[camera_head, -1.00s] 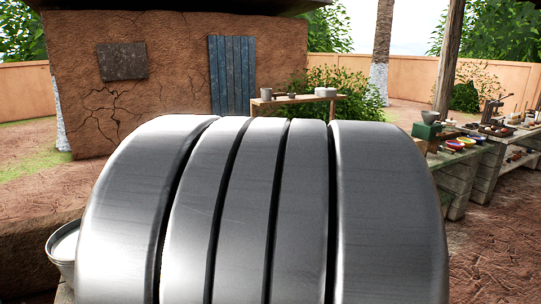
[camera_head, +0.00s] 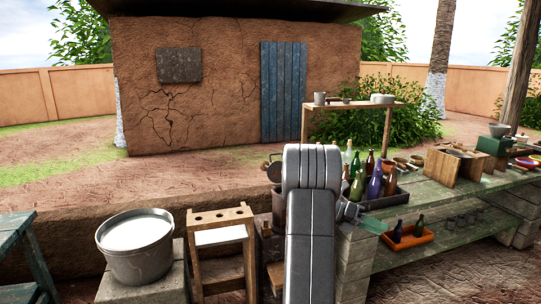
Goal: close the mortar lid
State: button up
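A round brownish disc (camera_head: 272,168) stands tilted up just left of my arm, and it looks like a raised lid. Below it a dark pot (camera_head: 279,205) is mostly hidden behind my grey arm, so I cannot tell for sure that this is the mortar.
A bucket of white stuff (camera_head: 140,262) stands on a block at the left, beside a wooden stand with holes (camera_head: 222,214). Open ground (camera_head: 200,175) lies behind.

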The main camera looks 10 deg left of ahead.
aim_at(274, 171)
jog(key=i+j+u, duration=0.15)
jog(key=i+j, duration=0.2)
jog(key=i, duration=0.2)
jog(key=i+j+u, duration=0.15)
jog(key=i, duration=0.35)
jog(key=i+j+u, duration=0.2)
jog(key=i, duration=0.4)
jog(key=i+j+u, duration=0.15)
jog(key=i, duration=0.4)
jog(key=j, duration=0.1)
